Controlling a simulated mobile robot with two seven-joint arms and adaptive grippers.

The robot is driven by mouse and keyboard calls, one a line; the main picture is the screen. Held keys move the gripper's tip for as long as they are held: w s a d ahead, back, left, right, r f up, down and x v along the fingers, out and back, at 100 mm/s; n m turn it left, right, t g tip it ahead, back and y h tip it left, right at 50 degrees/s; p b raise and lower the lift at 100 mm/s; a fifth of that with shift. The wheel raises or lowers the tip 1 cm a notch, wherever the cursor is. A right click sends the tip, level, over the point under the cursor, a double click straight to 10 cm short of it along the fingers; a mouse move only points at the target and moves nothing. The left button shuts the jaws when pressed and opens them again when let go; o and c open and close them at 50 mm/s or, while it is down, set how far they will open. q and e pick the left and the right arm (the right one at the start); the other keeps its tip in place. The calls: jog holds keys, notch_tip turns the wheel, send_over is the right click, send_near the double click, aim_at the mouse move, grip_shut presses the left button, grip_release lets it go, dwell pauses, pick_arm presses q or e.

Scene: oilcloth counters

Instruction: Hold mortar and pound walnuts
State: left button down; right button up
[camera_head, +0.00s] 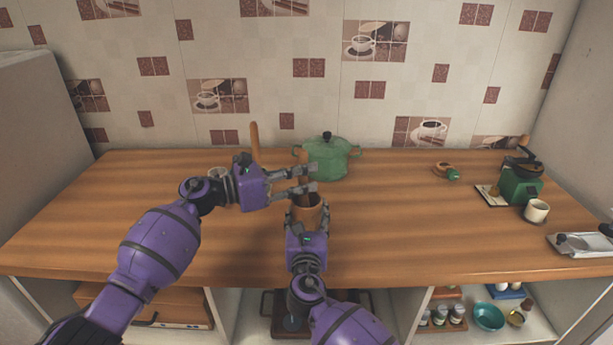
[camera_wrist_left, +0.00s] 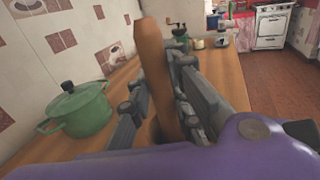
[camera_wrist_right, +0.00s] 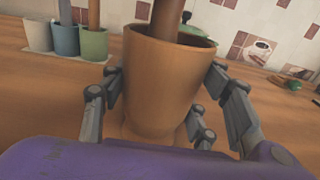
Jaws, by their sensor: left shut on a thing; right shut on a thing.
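The brown mortar (camera_head: 309,213) stands upright on the wooden counter; it fills the middle of the right wrist view (camera_wrist_right: 163,85). My right gripper (camera_head: 308,218) is shut around its sides. The wooden pestle (camera_wrist_left: 155,70) is between the fingers of my left gripper (camera_head: 303,180), which is shut on it above the mortar. In the right wrist view the pestle (camera_wrist_right: 166,18) reaches down into the mortar's mouth, slightly tilted. Its lower end is hidden by the mortar's wall. No walnuts can be seen; the inside of the mortar is hidden.
A green lidded pot (camera_head: 328,160) stands just behind the mortar. Several cups (camera_wrist_right: 95,43), some with sticks in them, stand at the back left, partly behind my left arm. A green grinder (camera_head: 520,182), a white cup (camera_head: 536,210) and a metal tray (camera_head: 582,245) are at the right.

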pick_arm(q)
jog(key=shift+f, duration=0.2)
dwell(0.3)
jog(key=shift+f, duration=1.3)
jog(key=shift+r, duration=1)
jog(key=shift+d, duration=0.1)
jog(key=shift+s+d+r, duration=0.2)
jog(key=shift+d+r, duration=0.3)
jog(key=shift+d, duration=0.2)
